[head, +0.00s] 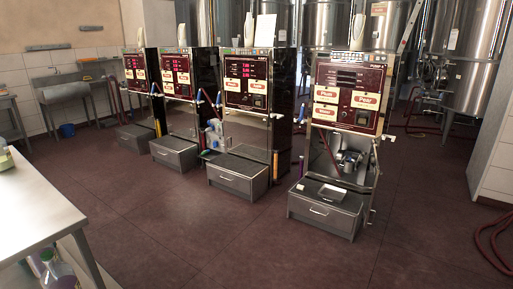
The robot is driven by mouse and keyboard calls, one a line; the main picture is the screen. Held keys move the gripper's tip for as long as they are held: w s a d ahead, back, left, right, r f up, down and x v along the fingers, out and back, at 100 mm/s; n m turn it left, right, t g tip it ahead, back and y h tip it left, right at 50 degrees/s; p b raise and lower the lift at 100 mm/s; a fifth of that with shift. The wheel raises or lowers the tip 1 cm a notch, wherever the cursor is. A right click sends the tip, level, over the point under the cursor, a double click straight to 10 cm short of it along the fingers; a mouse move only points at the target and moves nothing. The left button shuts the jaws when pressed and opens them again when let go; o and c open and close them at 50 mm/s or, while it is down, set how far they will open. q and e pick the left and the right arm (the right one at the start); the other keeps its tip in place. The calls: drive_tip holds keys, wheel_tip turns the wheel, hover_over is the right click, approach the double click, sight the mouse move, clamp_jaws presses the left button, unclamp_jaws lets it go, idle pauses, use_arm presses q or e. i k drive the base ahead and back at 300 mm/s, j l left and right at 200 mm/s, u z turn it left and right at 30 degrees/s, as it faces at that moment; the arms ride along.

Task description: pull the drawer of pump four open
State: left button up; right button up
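Several refill pumps stand in a row across the middle of the head view. No number is readable on them, so I cannot tell for sure which is pump four; counted from the left it is the rightmost pump (346,97). That pump has a dark display and cream labels, one reading Pear. At its foot is a grey drawer unit (325,212) with a light bar handle on its front; the front looks shut. A small pale tray lies on top of the unit. Neither of my grippers is in view.
Similar grey drawer units stand under the other pumps, such as the third (237,178). A white table (40,210) fills the left foreground, with a bottle (58,272) below it. Red hose (492,240) lies at the right. The dark tiled floor (210,240) before the pumps is clear.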

sight(342, 220)
drive_tip(key=i, duration=2.6)
drive_tip(key=z, duration=0.05)
